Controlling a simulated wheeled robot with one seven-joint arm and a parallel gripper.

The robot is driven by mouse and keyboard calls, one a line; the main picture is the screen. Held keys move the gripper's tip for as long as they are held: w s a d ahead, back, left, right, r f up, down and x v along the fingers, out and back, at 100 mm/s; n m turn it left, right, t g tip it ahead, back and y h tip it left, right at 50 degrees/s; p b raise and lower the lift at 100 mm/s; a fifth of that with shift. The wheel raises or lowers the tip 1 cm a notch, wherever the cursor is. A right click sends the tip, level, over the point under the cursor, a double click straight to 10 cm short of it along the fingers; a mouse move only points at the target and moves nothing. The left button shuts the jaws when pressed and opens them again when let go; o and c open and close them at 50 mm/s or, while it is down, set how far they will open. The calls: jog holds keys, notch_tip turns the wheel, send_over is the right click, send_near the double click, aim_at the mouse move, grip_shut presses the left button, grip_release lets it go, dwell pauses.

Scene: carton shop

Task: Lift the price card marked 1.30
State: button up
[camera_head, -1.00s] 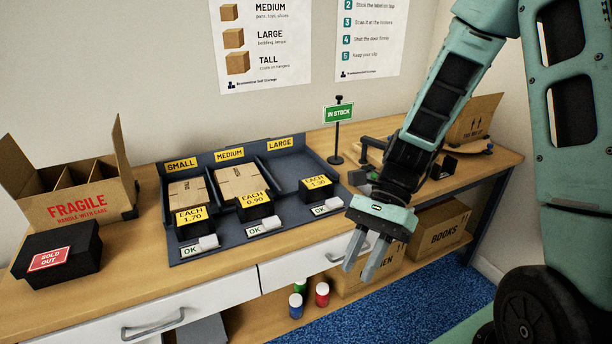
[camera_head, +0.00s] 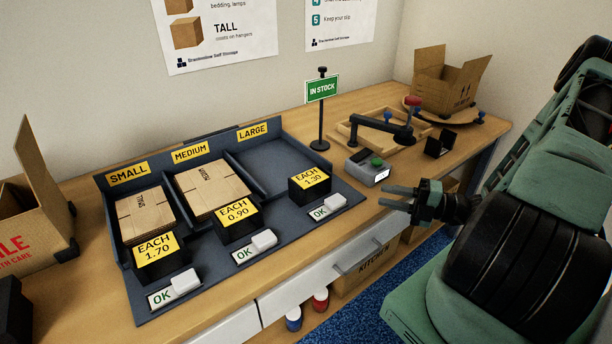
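The price card marked 1.30 (camera_head: 312,180) is yellow on a black block. It stands at the front of the LARGE compartment of the dark tray (camera_head: 340,209), whose floor behind it is bare. My gripper (camera_head: 384,197) is to the right of the card, apart from it, near the front edge of the bench. Its two fingers point left toward the tray, with a gap between them and nothing in it. The cards marked 0.90 (camera_head: 236,213) and 1.70 (camera_head: 155,251) stand before the MEDIUM and SMALL compartments, which hold flat cartons.
White blocks beside OK labels lie before the cards, one (camera_head: 334,201) close to the 1.30 card. An IN STOCK sign (camera_head: 322,90) stands behind. An open carton (camera_head: 447,84) is at back right.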

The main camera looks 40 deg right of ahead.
aim_at(330, 183)
jog(key=x, duration=0.9)
jog(key=shift+w+a, duration=0.15)
jog(key=shift+a, duration=0.1)
jog(key=shift+p+x, duration=0.3)
jog(key=shift+x, duration=2.65)
jog(key=shift+w+d, duration=0.1)
jog(key=shift+d, duration=0.1)
grip_shut()
